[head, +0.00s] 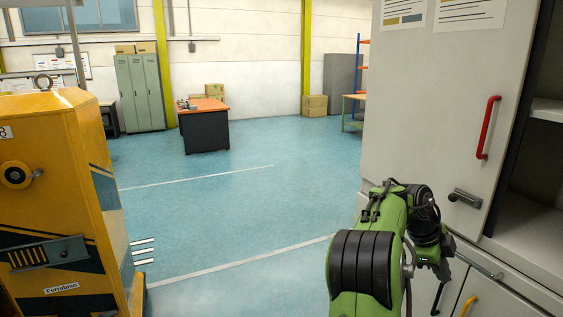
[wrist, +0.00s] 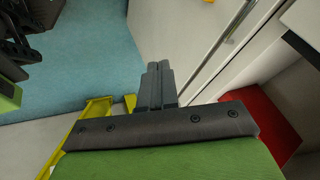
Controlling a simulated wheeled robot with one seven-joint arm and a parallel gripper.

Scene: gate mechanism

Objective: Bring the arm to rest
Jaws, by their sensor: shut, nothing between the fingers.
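My gripper (wrist: 158,66) shows in the wrist view with its two dark fingers side by side and shut, nothing between them. In the head view my green and black arm is folded at the lower right, in front of the grey cabinet (head: 425,110). The gripper's fingers cannot be made out clearly there. In the wrist view the fingers point along a pale cabinet face, with a yellow bar (wrist: 92,112) just left of them. I cannot tell whether anything touches the bar.
The cabinet has a red handle (head: 487,128), a dark latch (head: 464,198) and open shelves (head: 535,215) at right. A yellow machine (head: 60,190) stands at left. An orange-topped bench (head: 205,125) is farther back. The blue floor (head: 230,215) between is clear.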

